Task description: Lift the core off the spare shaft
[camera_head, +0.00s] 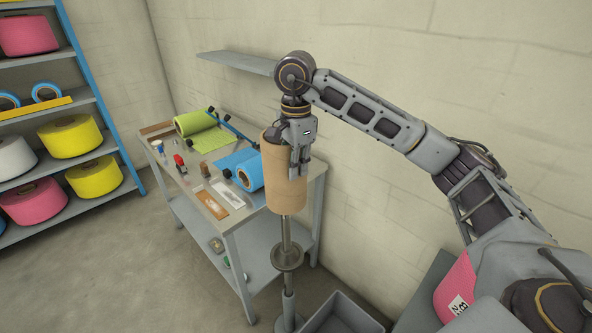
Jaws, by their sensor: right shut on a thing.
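The core (284,192) is a brown cardboard tube, upright in the middle of the camera_head view. The spare shaft (286,236) is a grey metal post with a round flange (287,256) partway down. The core is around or directly above the shaft's upper end, and its lower edge is clear above the flange. I cannot see inside the tube to tell how far the shaft reaches into it. My left gripper is not in view.
A grey bench (250,212) behind the core holds a green roll (195,122), a blue roll (250,174) and small tools. A grey bin (340,315) sits at the shaft's foot. A shelf rack (95,95) with coloured rolls stands left. The floor (130,270) between is clear.

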